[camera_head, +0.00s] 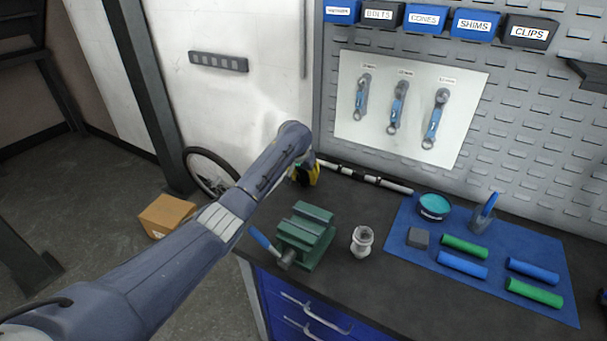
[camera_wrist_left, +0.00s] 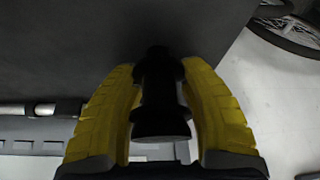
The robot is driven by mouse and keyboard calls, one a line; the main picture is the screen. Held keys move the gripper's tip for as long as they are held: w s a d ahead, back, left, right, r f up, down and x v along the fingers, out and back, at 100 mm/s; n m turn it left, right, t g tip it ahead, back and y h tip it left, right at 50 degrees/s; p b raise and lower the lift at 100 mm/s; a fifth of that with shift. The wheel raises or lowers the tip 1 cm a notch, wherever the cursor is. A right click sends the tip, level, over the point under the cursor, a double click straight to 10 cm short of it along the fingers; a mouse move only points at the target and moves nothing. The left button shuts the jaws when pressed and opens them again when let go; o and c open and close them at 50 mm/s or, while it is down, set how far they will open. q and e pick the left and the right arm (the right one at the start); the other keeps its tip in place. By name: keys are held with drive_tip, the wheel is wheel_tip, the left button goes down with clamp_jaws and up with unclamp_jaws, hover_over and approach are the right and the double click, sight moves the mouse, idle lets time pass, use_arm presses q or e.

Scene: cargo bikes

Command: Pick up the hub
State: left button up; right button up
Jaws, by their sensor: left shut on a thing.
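A black, spool-shaped hub (camera_wrist_left: 160,95) stands between the yellow fingers of my left gripper (camera_wrist_left: 163,110) in the left wrist view. The fingers flank it on both sides and are shut on it. In the head view my left gripper (camera_head: 306,173) is over the back left part of the dark bench, partly hidden behind my own forearm. The hub is mostly hidden there. My right gripper is not in view.
A green vise (camera_head: 306,232) and a pale metallic part (camera_head: 362,241) stand on the bench (camera_head: 395,275). A rod (camera_head: 365,178) lies along the back. A blue mat (camera_head: 405,235) with several rolls is at right. A cardboard box (camera_head: 166,214) is on the floor.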

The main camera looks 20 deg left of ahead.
use_arm(q)
clamp_jaws()
drive_tip(key=shift+r, duration=0.1)
idle(0.3)
